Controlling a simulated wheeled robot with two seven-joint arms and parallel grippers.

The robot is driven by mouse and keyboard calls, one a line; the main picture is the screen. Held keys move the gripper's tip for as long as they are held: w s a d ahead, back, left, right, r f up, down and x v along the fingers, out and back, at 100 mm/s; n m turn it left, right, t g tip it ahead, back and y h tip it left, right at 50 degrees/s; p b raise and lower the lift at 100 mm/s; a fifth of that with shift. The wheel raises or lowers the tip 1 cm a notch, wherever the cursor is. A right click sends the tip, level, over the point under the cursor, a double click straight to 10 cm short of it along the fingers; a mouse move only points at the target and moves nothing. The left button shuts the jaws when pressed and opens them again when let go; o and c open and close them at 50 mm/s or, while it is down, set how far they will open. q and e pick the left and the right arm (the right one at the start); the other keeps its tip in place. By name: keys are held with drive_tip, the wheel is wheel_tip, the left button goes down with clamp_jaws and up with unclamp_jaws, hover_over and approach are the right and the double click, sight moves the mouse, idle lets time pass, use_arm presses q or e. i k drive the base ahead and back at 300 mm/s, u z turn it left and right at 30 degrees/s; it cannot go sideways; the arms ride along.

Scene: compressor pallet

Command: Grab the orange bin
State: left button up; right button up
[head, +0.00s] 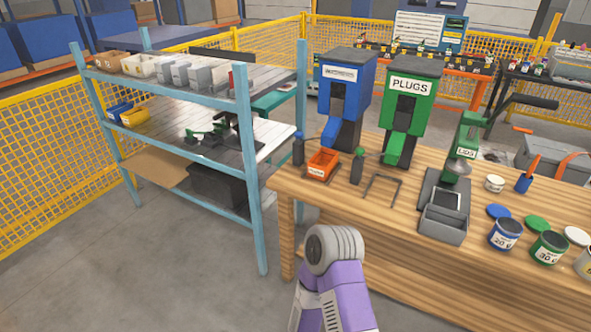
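The orange bin (322,165) is a small open-topped box with a pale label on its front. It sits near the left end of the wooden workbench (385,215), in front of and below the blue dispenser (345,85). One of my arms, purple with a grey rounded joint, rises from the bottom edge in front of the bench. No fingertips show on it, and it appears apart from the bin. I see neither my left nor my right gripper in the head view. The inside of the bin is too small to make out.
Dark bottles (298,150) (357,167) flank the bin. A green PLUGS dispenser (408,95), a grey-green press (446,205) and several paint cans (505,234) stand farther right. A blue shelf rack (250,185) stands left of the bench. The floor (190,275) in front is clear.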

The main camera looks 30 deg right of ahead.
sight(321, 165)
drive_tip(key=u, duration=0.35)
drive_tip(key=i, duration=1.25)
drive_tip(key=z, duration=0.8)
drive_tip(key=i, duration=0.9)
drive_tip(key=z, duration=0.95)
